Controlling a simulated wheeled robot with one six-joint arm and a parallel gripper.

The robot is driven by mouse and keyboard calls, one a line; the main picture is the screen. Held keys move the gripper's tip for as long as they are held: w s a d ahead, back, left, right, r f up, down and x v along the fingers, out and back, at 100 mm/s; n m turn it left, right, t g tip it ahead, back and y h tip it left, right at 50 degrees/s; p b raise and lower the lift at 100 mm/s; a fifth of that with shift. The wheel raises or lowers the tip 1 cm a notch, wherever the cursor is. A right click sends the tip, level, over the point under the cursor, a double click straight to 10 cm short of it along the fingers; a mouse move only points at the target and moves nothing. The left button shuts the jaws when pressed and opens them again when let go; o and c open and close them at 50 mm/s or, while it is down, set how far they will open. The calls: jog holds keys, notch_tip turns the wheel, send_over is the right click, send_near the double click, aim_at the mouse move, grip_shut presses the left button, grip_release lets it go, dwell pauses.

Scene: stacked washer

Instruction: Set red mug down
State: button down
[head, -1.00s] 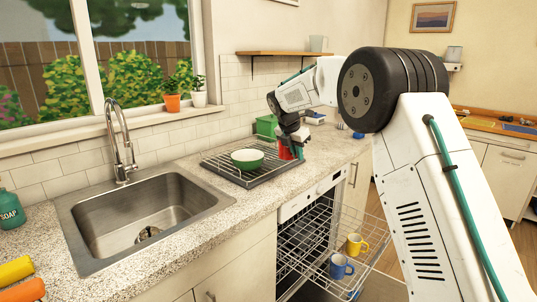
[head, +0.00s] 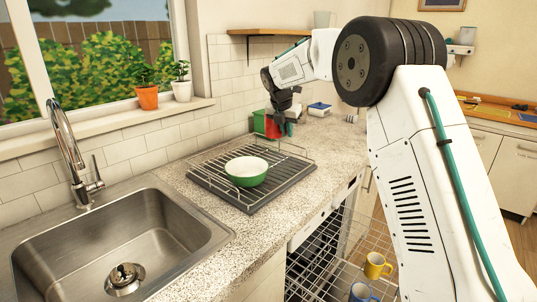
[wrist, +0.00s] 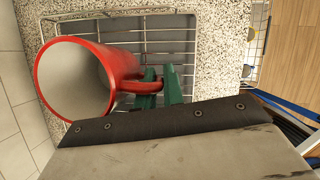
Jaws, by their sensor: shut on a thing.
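A red mug (head: 272,127) with a pale inside is at the back of the counter, by the far right end of the drying rack (head: 268,196). My gripper (head: 284,128) is shut on its handle. In the wrist view the mug (wrist: 120,61) lies left of the green fingertips (wrist: 160,86), its mouth turned toward the camera. Rack wires and speckled counter show behind it. Its base is hidden, and I cannot tell whether it touches anything.
A green bowl (head: 246,171) stands on the rack. The sink (head: 120,245) is at left. The open dishwasher rack (head: 345,262) holds a yellow mug (head: 375,266) and a blue mug (head: 362,292). Counter right of the drying rack is clear.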

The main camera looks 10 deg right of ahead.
jog(key=shift+n, duration=0.7)
jog(key=f, duration=0.6)
jog(key=w+f, duration=0.1)
jog(key=f, duration=0.3)
jog(key=shift+d, duration=0.15)
jog(key=shift+f, duration=0.15)
jog(key=c, duration=1.5)
grip_release()
jog(key=v, duration=1.2)
jog(key=shift+s+d, duration=0.15)
jog(key=shift+s, duration=0.1)
